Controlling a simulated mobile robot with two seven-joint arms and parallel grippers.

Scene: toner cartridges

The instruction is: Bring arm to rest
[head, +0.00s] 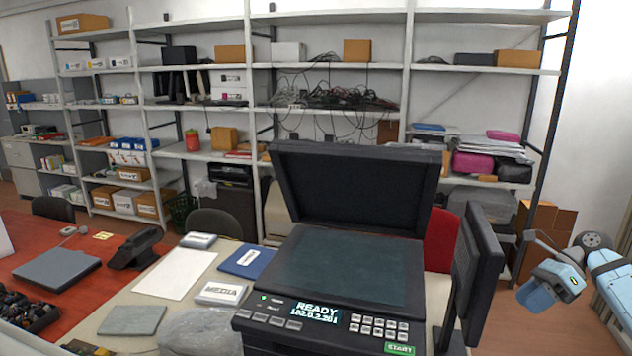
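My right gripper (540,294) shows at the right edge, beyond the black monitor's side and over the floor. Its light blue parts point down and to the left. Nothing shows held in it, but I cannot tell how far its fingers are apart. My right arm (612,279) comes in from the right edge. My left gripper and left arm are not in view. The black printer (352,265) stands in front of me with its lid (354,192) raised. Its screen reads READY. I see no toner cartridge that I can make out for sure.
A black monitor (474,265) stands right of the printer, between it and my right gripper. A cream table holds a white sheet (174,274), a blue binder (243,260) and a MEDIA box (221,293). Shelves (330,112) line the back wall. Brown boxes (541,232) stand behind my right gripper.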

